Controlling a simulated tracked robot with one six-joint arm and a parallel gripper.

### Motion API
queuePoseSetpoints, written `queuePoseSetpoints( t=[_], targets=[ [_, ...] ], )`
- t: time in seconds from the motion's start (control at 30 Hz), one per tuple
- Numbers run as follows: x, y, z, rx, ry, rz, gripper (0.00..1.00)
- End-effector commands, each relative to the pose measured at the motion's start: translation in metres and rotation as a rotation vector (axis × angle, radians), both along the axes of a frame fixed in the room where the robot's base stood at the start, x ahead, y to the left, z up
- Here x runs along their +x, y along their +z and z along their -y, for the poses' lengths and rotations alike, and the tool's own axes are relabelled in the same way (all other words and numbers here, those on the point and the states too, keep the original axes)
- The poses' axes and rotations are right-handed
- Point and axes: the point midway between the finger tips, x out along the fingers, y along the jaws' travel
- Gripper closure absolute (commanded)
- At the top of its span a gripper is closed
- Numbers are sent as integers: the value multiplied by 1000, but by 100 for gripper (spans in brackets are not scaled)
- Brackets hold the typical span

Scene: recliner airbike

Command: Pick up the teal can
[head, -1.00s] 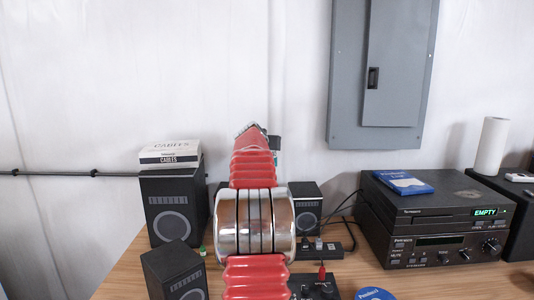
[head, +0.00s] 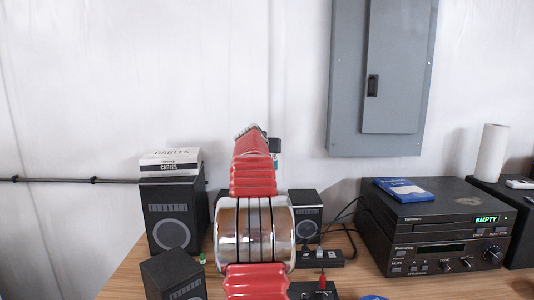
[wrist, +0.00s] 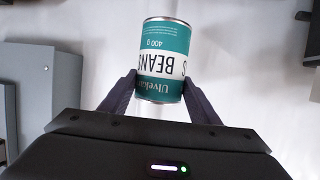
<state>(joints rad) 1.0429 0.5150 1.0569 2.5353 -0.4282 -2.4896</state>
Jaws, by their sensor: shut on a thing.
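In the wrist view a teal can (wrist: 163,45) with a white band reading "BEANS" sits between the two dark fingers of my gripper (wrist: 160,97). The fingers are shut on it near its lower end in the picture. The can shows upside down there, with a silver rim at each end. Behind it is white wall, with no table surface around it.
A wooden table (head: 135,270) holds black speakers (head: 174,215), a box labelled "CABLES" (head: 170,162) and a stereo stack (head: 435,225) with a blue case (head: 404,190) on top. A paper roll (head: 491,152) stands at the right. A grey electrical cabinet (head: 380,75) is on the wall.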

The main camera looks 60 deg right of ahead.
Motion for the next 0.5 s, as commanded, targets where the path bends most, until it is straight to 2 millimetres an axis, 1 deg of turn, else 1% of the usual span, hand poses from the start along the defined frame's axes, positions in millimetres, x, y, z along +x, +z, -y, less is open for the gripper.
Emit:
queuePoseSetpoints(
  t=[0.03,0.5],
  targets=[
    [0,5,0,-4,1,1,81],
    [0,30,0,-4,1,1,81]
  ],
)
